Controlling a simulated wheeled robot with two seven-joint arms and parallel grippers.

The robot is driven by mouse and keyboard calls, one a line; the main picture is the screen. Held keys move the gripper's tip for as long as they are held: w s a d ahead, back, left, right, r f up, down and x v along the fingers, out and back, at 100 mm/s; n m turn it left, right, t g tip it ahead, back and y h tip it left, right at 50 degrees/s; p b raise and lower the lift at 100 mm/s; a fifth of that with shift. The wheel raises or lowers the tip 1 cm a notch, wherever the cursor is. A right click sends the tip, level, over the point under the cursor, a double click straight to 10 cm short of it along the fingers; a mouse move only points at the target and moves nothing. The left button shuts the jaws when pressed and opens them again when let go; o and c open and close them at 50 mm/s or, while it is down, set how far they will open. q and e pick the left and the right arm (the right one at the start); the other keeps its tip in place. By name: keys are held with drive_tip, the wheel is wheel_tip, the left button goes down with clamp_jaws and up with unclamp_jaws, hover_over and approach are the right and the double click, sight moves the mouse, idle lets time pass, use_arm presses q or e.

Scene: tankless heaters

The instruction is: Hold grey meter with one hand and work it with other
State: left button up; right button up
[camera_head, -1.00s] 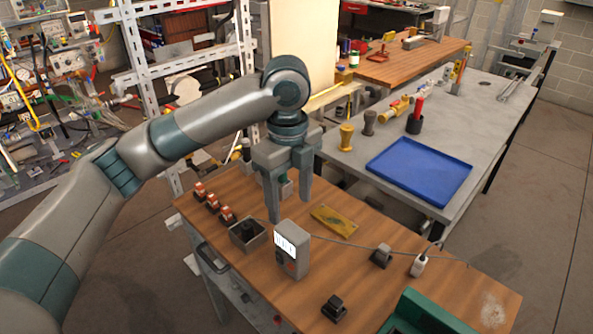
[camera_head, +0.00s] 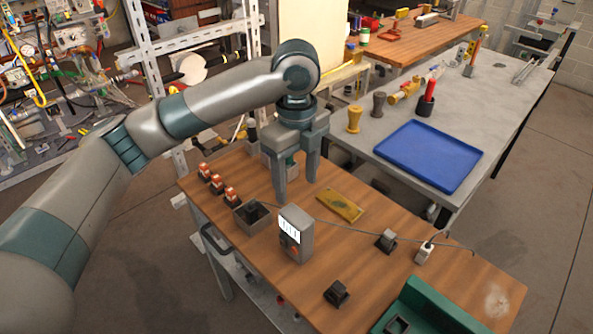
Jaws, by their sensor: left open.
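The grey meter (camera_head: 296,234) stands upright on the wooden bench, with a lit white display and a dark and reddish control area on its front. A thin grey lead runs from it to the right. My left gripper (camera_head: 296,190) points down above and behind the meter, its two fingers spread apart with nothing seen between them. The fingertips look apart from the meter. My right gripper is not in view.
On the wooden bench (camera_head: 440,275) are a dark open box (camera_head: 252,216), several red-topped pieces (camera_head: 217,184), a yellow plate (camera_head: 340,206), a black block (camera_head: 336,293), a white plug-like piece (camera_head: 424,253) and a green case (camera_head: 425,310). A blue tray (camera_head: 427,155) lies on the grey table behind.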

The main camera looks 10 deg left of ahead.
sight(296, 226)
use_arm(q)
wheel_tip(296, 226, down, 15)
drive_tip(key=p, duration=0.3)
drive_tip(key=shift+f+p, duration=0.15)
drive_tip(key=shift+p, duration=0.2)
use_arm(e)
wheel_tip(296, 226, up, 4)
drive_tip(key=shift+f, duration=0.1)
use_arm(q)
drive_tip(key=c, duration=1.4)
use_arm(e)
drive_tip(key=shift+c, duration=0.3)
